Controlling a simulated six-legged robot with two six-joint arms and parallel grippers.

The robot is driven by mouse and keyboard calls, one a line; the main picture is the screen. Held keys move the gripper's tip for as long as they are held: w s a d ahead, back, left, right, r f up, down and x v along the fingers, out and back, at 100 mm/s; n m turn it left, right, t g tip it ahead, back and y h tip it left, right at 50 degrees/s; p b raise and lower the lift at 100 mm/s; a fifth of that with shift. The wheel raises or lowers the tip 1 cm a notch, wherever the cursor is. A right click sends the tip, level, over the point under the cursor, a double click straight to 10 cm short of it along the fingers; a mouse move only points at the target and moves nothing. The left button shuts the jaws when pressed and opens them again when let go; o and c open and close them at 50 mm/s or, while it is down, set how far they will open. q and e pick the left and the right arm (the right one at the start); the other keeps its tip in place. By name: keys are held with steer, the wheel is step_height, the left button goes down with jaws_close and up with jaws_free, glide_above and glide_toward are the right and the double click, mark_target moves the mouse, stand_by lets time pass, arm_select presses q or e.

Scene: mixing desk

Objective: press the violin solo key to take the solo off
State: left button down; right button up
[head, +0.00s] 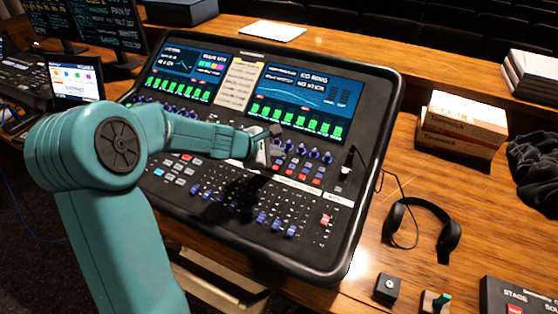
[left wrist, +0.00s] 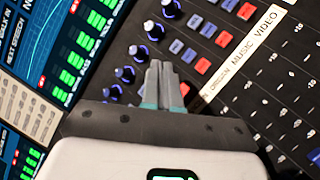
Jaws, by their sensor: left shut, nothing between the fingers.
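The mixing desk (head: 225,238) has rows of red and blue keys (head: 302,178) below a row of blue knobs. I cannot read a violin label, so I cannot tell which key is the violin solo key. My left gripper (head: 275,133) is shut and empty over the knob and key area; its fingertips (left wrist: 161,66) are together near the knobs. Contact cannot be told. My right gripper is not in view.
Two desk screens (head: 308,103) stand behind the knobs. Faders (head: 276,225) lie in front. Headphones (head: 425,225), boxes (head: 463,125) and a small black block (head: 387,287) are on the wooden table to the right. A monitor (head: 75,82) stands at left.

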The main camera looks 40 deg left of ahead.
arm_select(q)
steer(key=r+p, duration=0.2)
steer(key=r, duration=0.1)
steer(key=r+p, duration=0.1)
steer(key=r, duration=0.1)
steer(key=shift+s+p, duration=0.25)
steer(key=shift+p, duration=0.15)
steer(key=shift+f, duration=0.15)
steer(key=shift+s, duration=0.1)
